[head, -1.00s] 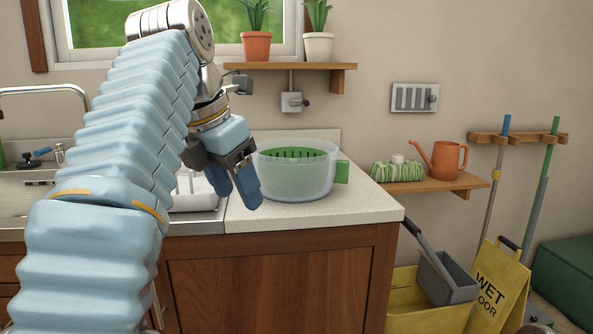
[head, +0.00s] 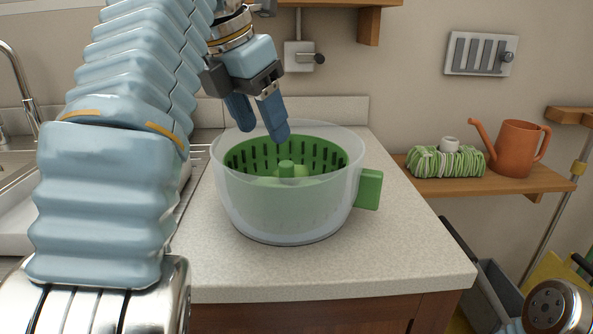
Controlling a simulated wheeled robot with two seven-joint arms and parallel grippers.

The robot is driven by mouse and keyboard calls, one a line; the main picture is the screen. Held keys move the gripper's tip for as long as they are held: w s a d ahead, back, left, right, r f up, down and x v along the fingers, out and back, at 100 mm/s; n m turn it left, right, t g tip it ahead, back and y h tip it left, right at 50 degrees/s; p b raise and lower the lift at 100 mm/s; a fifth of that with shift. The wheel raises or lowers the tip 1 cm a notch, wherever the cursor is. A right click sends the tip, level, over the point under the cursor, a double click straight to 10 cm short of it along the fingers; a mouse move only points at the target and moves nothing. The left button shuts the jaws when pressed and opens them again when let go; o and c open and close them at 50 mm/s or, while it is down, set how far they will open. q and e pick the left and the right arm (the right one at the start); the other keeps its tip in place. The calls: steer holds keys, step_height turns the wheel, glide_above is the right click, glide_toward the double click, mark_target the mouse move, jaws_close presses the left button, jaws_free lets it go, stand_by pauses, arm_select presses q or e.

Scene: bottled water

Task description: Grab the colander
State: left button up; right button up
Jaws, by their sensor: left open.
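The colander (head: 238,160) is a green slotted basket with a knob in its middle. It sits inside a clear, see-through bowl (head: 285,215) on the counter, and a green handle (head: 369,189) sticks out to the right. My left gripper (head: 258,125) is open and empty, its blue fingers pointing down. In the picture the fingertips overlap the far left part of the bowl's rim; whether they touch it I cannot tell. My right gripper is not in view.
The pale speckled counter (head: 405,262) is clear in front and to the right of the bowl. The sink (head: 15,170) is at the left. An orange watering can (head: 515,148) and a green-white bundle (head: 445,162) stand on a wall shelf at the right.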

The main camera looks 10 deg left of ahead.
mark_target(282, 168)
arm_select(q)
steer(key=x, duration=0.8)
steer(key=shift+w+r, duration=0.1)
steer(key=shift+w, duration=0.1)
steer(key=x, duration=0.6)
steer(key=shift+s+a, duration=0.1)
steer(key=shift+c, duration=0.2)
jaws_close()
steer(key=shift+r, duration=0.1)
